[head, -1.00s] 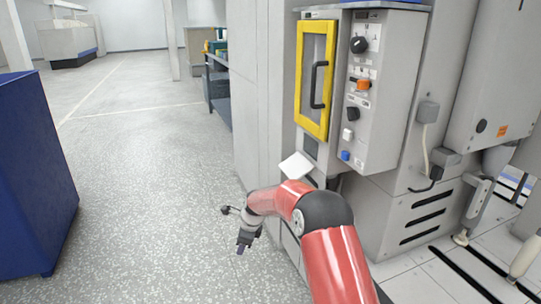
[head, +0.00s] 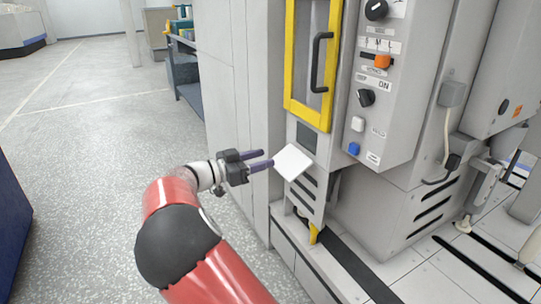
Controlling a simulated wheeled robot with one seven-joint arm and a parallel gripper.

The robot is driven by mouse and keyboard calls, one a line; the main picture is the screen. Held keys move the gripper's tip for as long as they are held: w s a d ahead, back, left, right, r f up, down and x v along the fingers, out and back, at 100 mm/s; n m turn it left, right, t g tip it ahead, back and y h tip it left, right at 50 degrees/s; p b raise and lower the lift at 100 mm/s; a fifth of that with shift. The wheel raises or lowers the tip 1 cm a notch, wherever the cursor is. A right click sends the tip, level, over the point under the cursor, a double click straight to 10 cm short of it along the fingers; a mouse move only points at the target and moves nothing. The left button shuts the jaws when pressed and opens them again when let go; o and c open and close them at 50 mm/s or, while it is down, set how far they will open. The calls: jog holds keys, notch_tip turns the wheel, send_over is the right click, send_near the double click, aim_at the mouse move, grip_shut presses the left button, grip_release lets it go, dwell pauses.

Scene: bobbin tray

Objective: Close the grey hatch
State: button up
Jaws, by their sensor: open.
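A pale grey-white flap (head: 293,162), which looks like the hatch, sticks out at a slant from the machine front below the yellow-framed door. A dark rectangular area (head: 307,138) shows just above and behind it. My gripper (head: 267,159) comes from the left with its purple fingers pointing right, at the flap's left edge. The fingers are apart and nothing shows between them. Whether a fingertip touches the flap I cannot tell. The flap's hinge side is hidden.
A yellow-framed door (head: 290,60) with a black handle stands above the flap. A control panel (head: 398,75) with knobs and buttons juts out to its right. A blue container (head: 12,225) is at the left edge. Speckled floor (head: 90,130) is free between.

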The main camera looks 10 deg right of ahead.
aim_at(292, 165)
jog(key=x, duration=0.4)
grip_shut()
dwell(0.4)
dwell(0.4)
jog(key=c, duration=0.9)
grip_release()
jog(key=shift+c, duration=0.2)
jog(key=o, duration=0.9)
jog(key=shift+o, duration=0.2)
